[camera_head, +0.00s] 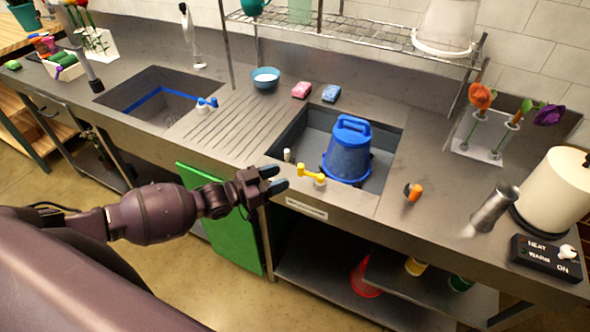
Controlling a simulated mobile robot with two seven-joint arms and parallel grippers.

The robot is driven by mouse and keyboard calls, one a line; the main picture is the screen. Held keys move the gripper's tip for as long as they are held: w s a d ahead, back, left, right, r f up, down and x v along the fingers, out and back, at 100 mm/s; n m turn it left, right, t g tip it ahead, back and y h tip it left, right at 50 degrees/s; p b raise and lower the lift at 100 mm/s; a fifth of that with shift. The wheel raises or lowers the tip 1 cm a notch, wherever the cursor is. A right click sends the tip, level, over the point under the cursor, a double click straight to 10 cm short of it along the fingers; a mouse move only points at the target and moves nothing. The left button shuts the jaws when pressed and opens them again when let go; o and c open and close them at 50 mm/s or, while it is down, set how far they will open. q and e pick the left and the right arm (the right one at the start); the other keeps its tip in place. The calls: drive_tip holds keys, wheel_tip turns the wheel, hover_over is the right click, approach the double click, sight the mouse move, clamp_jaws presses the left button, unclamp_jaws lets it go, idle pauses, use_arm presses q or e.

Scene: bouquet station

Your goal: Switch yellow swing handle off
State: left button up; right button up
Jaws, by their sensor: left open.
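The yellow swing handle (309,174) sits on the front rim of the right sink (386,156), at that sink's left front side. My left gripper (275,179) is open and empty, just left of the yellow handle and in front of the counter edge. Its dark fingers with blue-grey tips point right, toward the handle; a small gap seems to lie between them, though depth is hard to judge. My right gripper is not in view.
A blue bucket (348,153) stands upside down in the right sink. A small orange-and-black item (413,191) and a metal cylinder (494,208) are on the counter to the right. A green panel (220,220) hangs below.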

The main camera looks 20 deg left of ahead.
use_arm(q)
drive_tip(key=x, duration=0.4)
drive_tip(key=shift+x, duration=0.75)
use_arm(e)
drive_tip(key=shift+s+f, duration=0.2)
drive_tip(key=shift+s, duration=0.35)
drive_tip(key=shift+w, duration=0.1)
use_arm(q)
clamp_jaws()
drive_tip(key=b, duration=0.1)
drive_tip(key=w+m+g+h+b, duration=0.1)
drive_tip(key=shift+a+f+b, duration=0.15)
drive_tip(key=shift+b, duration=0.15)
drive_tip(key=shift+m+g+h+b, duration=0.3)
drive_tip(key=shift+m+g+h, duration=0.1)
drive_tip(key=shift+g+h, duration=0.1)
drive_tip(key=shift+r, duration=0.25)
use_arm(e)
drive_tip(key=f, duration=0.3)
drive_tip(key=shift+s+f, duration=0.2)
